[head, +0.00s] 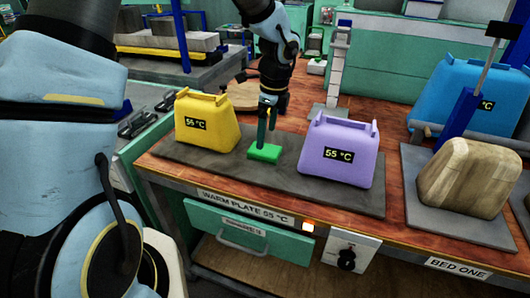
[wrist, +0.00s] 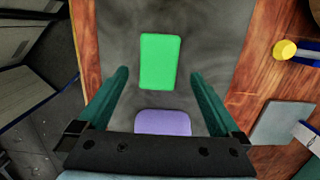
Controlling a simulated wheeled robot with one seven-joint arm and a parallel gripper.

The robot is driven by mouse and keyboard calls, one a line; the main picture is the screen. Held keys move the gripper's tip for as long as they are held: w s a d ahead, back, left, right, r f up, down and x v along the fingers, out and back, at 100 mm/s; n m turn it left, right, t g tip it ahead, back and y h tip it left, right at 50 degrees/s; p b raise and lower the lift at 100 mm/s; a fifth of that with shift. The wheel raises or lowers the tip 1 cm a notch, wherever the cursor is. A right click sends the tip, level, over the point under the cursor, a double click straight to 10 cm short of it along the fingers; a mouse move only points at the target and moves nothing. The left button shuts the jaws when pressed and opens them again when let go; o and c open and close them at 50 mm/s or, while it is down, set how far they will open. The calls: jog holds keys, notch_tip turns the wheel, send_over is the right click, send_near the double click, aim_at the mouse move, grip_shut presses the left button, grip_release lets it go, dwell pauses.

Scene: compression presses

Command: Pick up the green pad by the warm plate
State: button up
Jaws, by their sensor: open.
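The green pad (head: 265,153) lies flat on the dark grey warm plate (head: 300,188), between a yellow block (head: 207,121) and a purple block (head: 336,152), both reading 55 °C. My gripper (head: 267,122) is above the pad, pointing down, open and empty. In the wrist view the pad (wrist: 160,61) lies just beyond the fingertips of my gripper (wrist: 160,74), in line with the gap between them. The exact height over the pad is hard to tell. The purple block (wrist: 162,122) shows between the fingers, partly hidden by the gripper body.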

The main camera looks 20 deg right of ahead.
aim_at(265, 149)
jog(key=f, duration=0.2)
jog(key=f+p, duration=0.1)
jog(key=f, duration=0.2)
jog(key=shift+a+f, duration=0.2)
jog(key=shift+f, duration=0.1)
jog(key=shift+c, duration=0.2)
jog(key=c, duration=1.2)
